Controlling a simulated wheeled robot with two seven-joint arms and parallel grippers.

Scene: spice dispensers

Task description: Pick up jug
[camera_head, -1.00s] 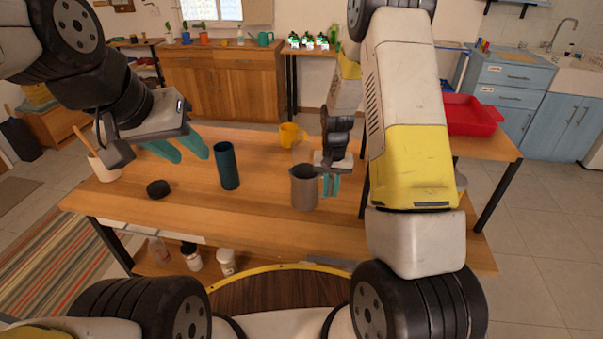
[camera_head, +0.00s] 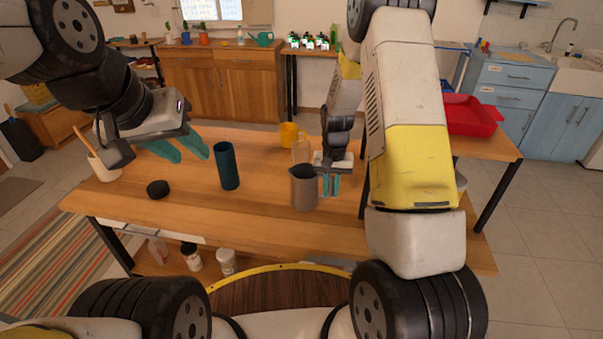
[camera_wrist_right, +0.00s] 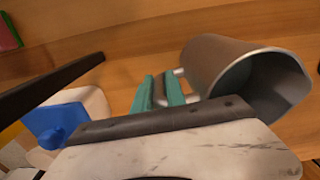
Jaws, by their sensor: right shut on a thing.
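The jug (camera_head: 304,189) is a brown-grey metal pitcher standing upright on the wooden table (camera_head: 255,207). In the right wrist view the jug (camera_wrist_right: 218,65) shows its open, empty-looking mouth and a short handle on its left side. My right gripper (camera_head: 331,186) is at the jug's right side. In the right wrist view its teal fingers (camera_wrist_right: 166,92) are closed on the handle, which is mostly hidden between them. My left gripper (camera_head: 182,150) hangs above the left part of the table, its teal fingers apart and holding nothing.
A teal cylinder (camera_head: 228,166) stands left of the jug, with a black round lid (camera_head: 157,189) further left. A white pot (camera_head: 104,168) holds wooden utensils. A yellow mug (camera_head: 289,134) stands behind the jug. A red tray (camera_head: 470,115) lies at the right.

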